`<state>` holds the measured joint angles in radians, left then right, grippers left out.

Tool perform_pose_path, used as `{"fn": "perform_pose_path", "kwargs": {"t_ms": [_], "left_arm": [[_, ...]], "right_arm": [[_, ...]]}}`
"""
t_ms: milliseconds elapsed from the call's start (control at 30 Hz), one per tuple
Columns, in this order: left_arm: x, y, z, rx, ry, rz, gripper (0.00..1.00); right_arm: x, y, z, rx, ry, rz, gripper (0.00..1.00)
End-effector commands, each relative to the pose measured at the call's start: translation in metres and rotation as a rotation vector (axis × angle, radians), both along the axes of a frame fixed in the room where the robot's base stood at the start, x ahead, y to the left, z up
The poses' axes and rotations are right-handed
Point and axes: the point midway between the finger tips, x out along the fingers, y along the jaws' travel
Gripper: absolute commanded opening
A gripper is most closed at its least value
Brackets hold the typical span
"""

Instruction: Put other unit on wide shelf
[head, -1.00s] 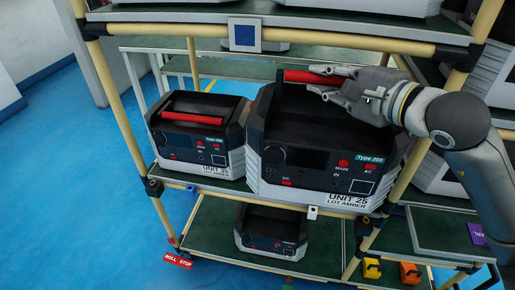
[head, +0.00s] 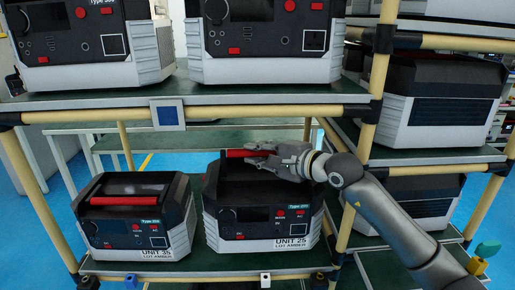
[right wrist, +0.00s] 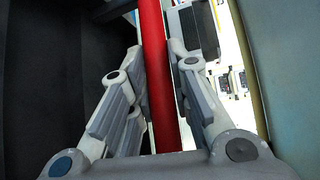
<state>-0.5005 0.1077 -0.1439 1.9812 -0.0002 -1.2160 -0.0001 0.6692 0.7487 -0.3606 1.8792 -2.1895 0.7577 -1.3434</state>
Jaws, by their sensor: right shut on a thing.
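Unit 25 (head: 262,222), a dark box with pale corners and a "LOT AMBER" label, stands at a rack shelf (head: 225,262), right of a similar Unit 35 (head: 135,222) with a red handle. My right gripper (head: 262,158) is at the top of Unit 25, shut on its red handle (right wrist: 155,70). In the right wrist view the handle runs between my two fingers (right wrist: 158,95). Whether Unit 25's base touches the shelf is hard to tell. My left gripper is not in view.
Two larger-looking units (head: 85,45) and (head: 265,40) stand on the shelf above (head: 225,108). A yellow rack post (head: 375,85) stands beside my right arm. More units (head: 440,95) fill the rack to the right. Blue floor shows at left.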

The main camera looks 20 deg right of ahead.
Motion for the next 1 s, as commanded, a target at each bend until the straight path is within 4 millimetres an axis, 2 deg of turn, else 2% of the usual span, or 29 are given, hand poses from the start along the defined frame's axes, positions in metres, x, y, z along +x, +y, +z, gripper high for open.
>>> {"fn": "perform_pose_path", "kwargs": {"t_ms": [33,367,500,700,967,1000], "left_arm": [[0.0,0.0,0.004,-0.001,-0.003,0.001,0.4],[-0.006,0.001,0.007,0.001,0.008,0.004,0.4],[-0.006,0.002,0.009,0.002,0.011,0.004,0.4],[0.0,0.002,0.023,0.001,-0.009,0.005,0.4],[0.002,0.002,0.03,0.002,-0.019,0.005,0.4],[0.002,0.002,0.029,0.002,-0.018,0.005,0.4]], "right_arm": [[0.003,-0.002,0.008,0.011,-0.027,-0.001,0.0],[0.012,-0.006,-0.002,0.011,-0.029,0.0,0.0],[0.018,-0.009,-0.014,0.01,-0.025,-0.002,0.0],[0.017,-0.008,-0.037,0.011,-0.025,-0.001,0.0],[0.018,-0.008,-0.039,0.009,-0.031,-0.001,0.0],[0.017,-0.007,-0.052,0.001,-0.004,0.001,0.21]]}}
